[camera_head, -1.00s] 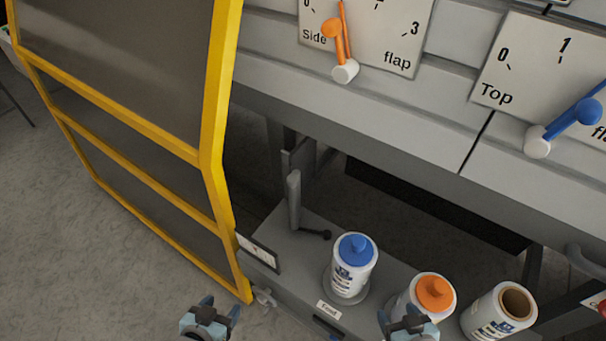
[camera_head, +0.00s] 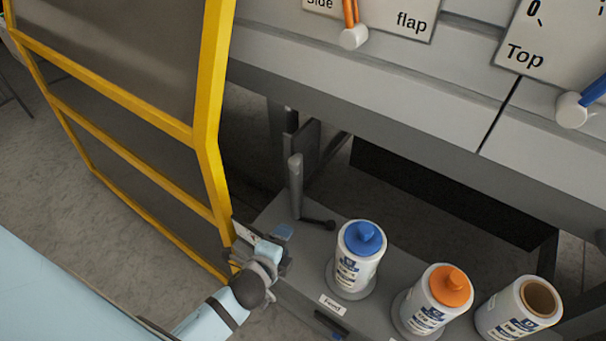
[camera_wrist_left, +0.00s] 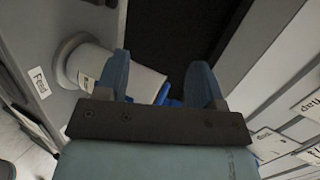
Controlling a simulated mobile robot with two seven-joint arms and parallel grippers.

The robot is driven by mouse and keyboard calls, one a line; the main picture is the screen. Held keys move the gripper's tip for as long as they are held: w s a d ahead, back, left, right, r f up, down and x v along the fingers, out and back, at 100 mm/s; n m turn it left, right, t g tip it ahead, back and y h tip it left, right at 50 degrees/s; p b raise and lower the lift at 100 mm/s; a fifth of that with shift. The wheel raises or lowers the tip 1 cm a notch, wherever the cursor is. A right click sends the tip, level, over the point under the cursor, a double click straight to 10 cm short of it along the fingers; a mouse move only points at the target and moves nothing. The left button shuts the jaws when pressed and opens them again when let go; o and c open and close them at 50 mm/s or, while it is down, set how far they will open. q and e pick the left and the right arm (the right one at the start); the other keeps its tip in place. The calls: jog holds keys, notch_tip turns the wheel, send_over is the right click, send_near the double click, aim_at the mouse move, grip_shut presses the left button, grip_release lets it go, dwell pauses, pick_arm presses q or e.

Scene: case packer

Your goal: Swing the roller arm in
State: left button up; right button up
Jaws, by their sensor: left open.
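An upright grey roller post (camera_head: 296,186) stands on the low grey machine deck in the head view, below the main machine body. A short dark arm with a round black knob (camera_head: 322,224) sticks out to the right near its foot. My left gripper (camera_head: 272,242) is at the deck's left edge, left of and in front of the post, apart from it. In the left wrist view its two blue fingers (camera_wrist_left: 163,78) are spread with nothing gripped. The roller post cannot be made out there. My right gripper is not in view.
A white bottle with a blue cap (camera_head: 357,258) stands right of the post and also shows beyond my fingers (camera_wrist_left: 92,64). An orange-capped bottle (camera_head: 436,300) and a brown-topped one (camera_head: 520,308) follow. A yellow-framed guard door (camera_head: 208,150) stands left.

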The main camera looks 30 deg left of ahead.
aim_at(293, 167)
pick_arm(q)
jog(key=w+a+r+m+t+y+b, duration=0.1)
jog(key=w+a+m, duration=0.1)
jog(key=w+m, duration=0.3)
jog(key=w+a+r+m+t+y+b, duration=0.1)
jog(key=w+m, duration=0.3)
jog(key=w, duration=0.4)
jog(key=w+a+r+m+t+y+b, duration=0.1)
jog(key=w+a+r+m+t+y, duration=0.1)
jog(key=w, duration=0.5)
jog(key=shift+w+a+r+m+y, duration=0.1)
jog(key=shift+a+r+m+y, duration=0.15)
jog(key=shift+a+m, duration=0.5)
jog(key=shift+w+a+r+m+y, duration=0.15)
jog(key=shift+a+m+y, duration=0.15)
jog(key=shift+m, duration=0.75)
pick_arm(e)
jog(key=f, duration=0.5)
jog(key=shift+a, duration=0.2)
pick_arm(q)
jog(key=shift+s, duration=0.1)
grip_shut()
